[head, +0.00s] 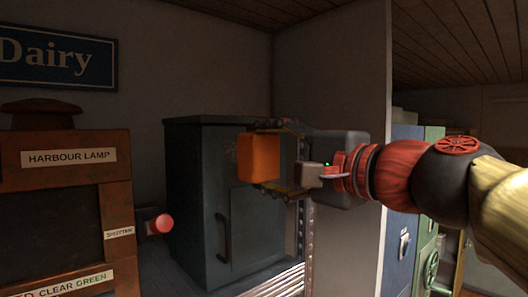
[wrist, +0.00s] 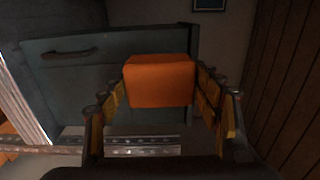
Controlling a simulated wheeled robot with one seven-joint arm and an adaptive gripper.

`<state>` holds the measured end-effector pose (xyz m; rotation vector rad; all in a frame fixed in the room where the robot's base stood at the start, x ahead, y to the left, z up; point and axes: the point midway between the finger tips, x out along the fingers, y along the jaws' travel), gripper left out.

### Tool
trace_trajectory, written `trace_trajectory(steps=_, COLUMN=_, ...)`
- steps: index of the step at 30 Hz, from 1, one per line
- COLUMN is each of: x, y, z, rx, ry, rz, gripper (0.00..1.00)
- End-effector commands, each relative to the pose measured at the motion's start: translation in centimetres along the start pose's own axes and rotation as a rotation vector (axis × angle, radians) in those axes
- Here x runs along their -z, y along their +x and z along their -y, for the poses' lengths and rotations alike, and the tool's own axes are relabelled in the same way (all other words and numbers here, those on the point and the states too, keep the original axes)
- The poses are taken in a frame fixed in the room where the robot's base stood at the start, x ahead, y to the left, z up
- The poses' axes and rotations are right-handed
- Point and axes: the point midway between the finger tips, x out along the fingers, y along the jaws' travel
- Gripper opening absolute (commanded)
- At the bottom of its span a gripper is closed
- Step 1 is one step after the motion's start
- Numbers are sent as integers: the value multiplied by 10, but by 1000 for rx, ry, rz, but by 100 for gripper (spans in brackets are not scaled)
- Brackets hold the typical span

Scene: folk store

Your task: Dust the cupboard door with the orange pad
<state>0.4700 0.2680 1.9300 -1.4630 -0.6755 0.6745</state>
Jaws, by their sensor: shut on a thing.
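The orange pad (head: 259,157) is a block held between the fingers of my gripper (head: 285,160), which is shut on it. In the wrist view the pad (wrist: 159,80) sits between the yellow-lined fingers of the gripper (wrist: 160,98). The dark grey-green cupboard (head: 200,180) stands behind the pad. Its door (head: 258,225) has a vertical handle (head: 222,237) on its left side. The pad covers part of the door's upper area in the head view. In the wrist view the door (wrist: 80,85) lies beyond the pad. I cannot tell whether they touch.
A wooden lamp box (head: 65,170) with labels stands at the left, with a red knob (head: 163,223) near the cupboard. A perforated metal post (head: 303,235) stands under my gripper. Blue (head: 402,230) and green (head: 432,220) cabinets are at the right, past a wall edge.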

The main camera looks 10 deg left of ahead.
Motion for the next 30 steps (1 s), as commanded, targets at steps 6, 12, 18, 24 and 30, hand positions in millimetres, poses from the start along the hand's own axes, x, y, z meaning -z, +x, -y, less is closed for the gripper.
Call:
trace_trajectory(steps=6, x=0, y=18, z=0, rx=-2, ry=3, rz=3, gripper=43)
trace_trajectory(steps=12, x=0, y=38, z=0, rx=-2, ry=2, rz=2, gripper=43)
trace_trajectory(steps=18, x=0, y=52, z=0, rx=-1, ry=1, rz=1, gripper=43)
trace_trajectory(steps=24, x=0, y=58, z=0, rx=-1, ry=0, rz=0, gripper=43)
trace_trajectory(steps=30, x=0, y=58, z=-1, rx=-1, ry=0, rz=0, gripper=43)
